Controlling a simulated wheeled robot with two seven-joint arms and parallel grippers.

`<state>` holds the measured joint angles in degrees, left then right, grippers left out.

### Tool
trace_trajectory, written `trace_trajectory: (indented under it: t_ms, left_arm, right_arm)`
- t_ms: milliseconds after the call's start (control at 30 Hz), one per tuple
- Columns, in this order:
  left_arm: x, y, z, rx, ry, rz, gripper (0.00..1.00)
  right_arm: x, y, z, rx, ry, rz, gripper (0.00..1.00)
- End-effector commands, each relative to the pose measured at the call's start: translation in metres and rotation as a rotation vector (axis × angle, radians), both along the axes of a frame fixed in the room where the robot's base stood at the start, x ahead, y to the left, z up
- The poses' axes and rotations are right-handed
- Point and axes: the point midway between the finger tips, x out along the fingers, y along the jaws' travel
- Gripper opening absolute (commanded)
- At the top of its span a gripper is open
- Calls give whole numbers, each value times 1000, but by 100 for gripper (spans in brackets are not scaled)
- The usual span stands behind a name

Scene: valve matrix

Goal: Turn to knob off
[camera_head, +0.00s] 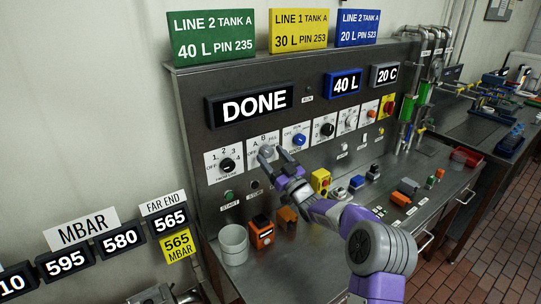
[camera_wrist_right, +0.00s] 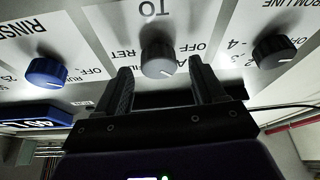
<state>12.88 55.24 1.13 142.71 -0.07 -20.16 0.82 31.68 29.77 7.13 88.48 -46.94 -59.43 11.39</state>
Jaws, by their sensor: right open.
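The grey TO knob (camera_head: 266,152) sits on a white plate on the steel panel, below the DONE display. In the right wrist view this knob (camera_wrist_right: 157,62) shows upside down, between my right gripper's two dark fingers (camera_wrist_right: 160,72). The fingers are open, one on each side, with a gap to the knob visible on both sides. Its plate carries OFF, RET and A marks; a small pale line shows on the knob's edge toward the A side. In the head view my right gripper (camera_head: 270,158) partly covers the plate.
The black FROM LINE knob (camera_head: 227,165) is left of it and the blue RINSE knob (camera_head: 299,139) right of it. More knobs continue rightward. A white cup (camera_head: 233,245), an orange box (camera_head: 261,232) and several small blocks stand on the steel bench below.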

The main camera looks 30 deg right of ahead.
Motion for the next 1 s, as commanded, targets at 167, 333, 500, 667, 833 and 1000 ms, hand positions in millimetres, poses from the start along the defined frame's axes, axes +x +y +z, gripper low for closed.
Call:
trace_trajectory:
  t_ms: [167,333,500,667,833,1000]
  left_arm:
    - [0,0,1,0,0,0,0]
    - [0,0,1,0,0,0,0]
    - [0,0,1,0,0,0,0]
    - [0,0,1,0,0,0,0]
    - [0,0,1,0,0,0,0]
    - [0,0,-1,0,0,0,0]
  right_arm:
    - [10,1,4,0,0,-1,69]
    - [12,1,5,0,1,-1,69]
    - [11,1,5,0,1,-1,60]
    - [11,1,5,0,1,-1,35]
    - [11,1,5,0,1,-1,13]
    - [11,1,4,-13,-1,-1,13]
